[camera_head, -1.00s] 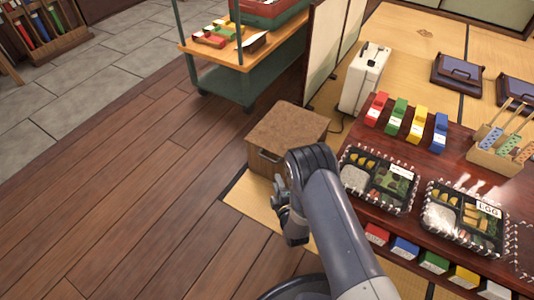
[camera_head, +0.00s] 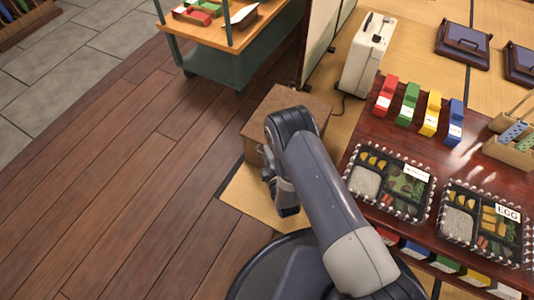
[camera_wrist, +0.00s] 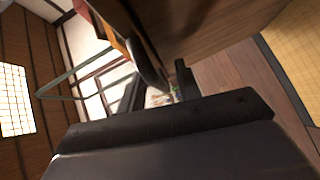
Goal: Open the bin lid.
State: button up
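The bin is a brown wooden box (camera_head: 256,148) beside the low table, partly hidden behind my arm. Its flat lid (camera_head: 280,100) lies closed on top in the head view. My gripper is low at the bin's near side, largely hidden by my arm in the head view. In the wrist view, the two dark fingers of my gripper (camera_wrist: 160,92) stand apart with a gap between them and nothing clearly held. A brown wooden surface, likely the bin (camera_wrist: 205,30), fills the top of that view close to the fingers. I cannot tell whether they touch it.
The low red-brown table (camera_head: 372,140) with bento boxes (camera_head: 388,182) and coloured blocks is to the right. A white case (camera_head: 367,55) and a folding screen (camera_head: 325,35) stand behind the bin. A green cart (camera_head: 215,65) is at the back. The wooden floor to the left is clear.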

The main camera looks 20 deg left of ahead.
jog(key=shift+c, duration=0.4)
grip_shut()
